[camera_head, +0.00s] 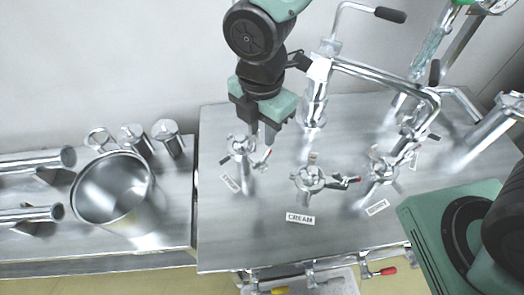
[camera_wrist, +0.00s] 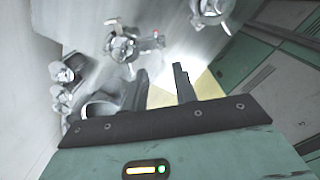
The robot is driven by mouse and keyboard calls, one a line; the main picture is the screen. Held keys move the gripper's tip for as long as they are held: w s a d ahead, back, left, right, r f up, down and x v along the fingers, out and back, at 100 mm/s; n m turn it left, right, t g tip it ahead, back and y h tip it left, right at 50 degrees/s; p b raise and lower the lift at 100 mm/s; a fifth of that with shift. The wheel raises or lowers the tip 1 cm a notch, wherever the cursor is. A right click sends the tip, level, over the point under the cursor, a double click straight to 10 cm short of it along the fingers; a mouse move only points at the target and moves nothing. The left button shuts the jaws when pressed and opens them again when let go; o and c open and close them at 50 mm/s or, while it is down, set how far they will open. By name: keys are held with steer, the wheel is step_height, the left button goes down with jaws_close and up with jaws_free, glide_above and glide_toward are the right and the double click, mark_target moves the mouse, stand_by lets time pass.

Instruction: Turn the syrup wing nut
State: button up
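Three metal fittings with wing-like arms stand on the steel counter (camera_head: 280,240). The left fitting (camera_head: 241,147) has a small tilted label (camera_head: 230,183) that I cannot read clearly. The middle fitting (camera_head: 309,180) has a label (camera_head: 300,218) reading CREAM. The right fitting (camera_head: 382,171) has another label (camera_head: 377,207), hard to read. My gripper (camera_head: 261,130) hangs at the left fitting, pointing down and partly overlapping it; contact cannot be told. In the wrist view my gripper (camera_wrist: 161,88) shows two dark fingers apart with nothing visibly held. A winged fitting (camera_wrist: 123,45) shows beyond them.
A steel pot (camera_head: 112,193) and several small metal canisters (camera_head: 168,138) stand on the lower left surface. A bent metal pipe (camera_head: 375,75) rises behind the fittings. A green machine part (camera_head: 430,225) fills the lower right. The counter's front left is clear.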

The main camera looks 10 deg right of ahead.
mark_target(261, 156)
step_height(261, 156, down, 9)
steer(key=shift+f+p, duration=0.1)
steer(key=shift+p, duration=0.45)
jaws_close()
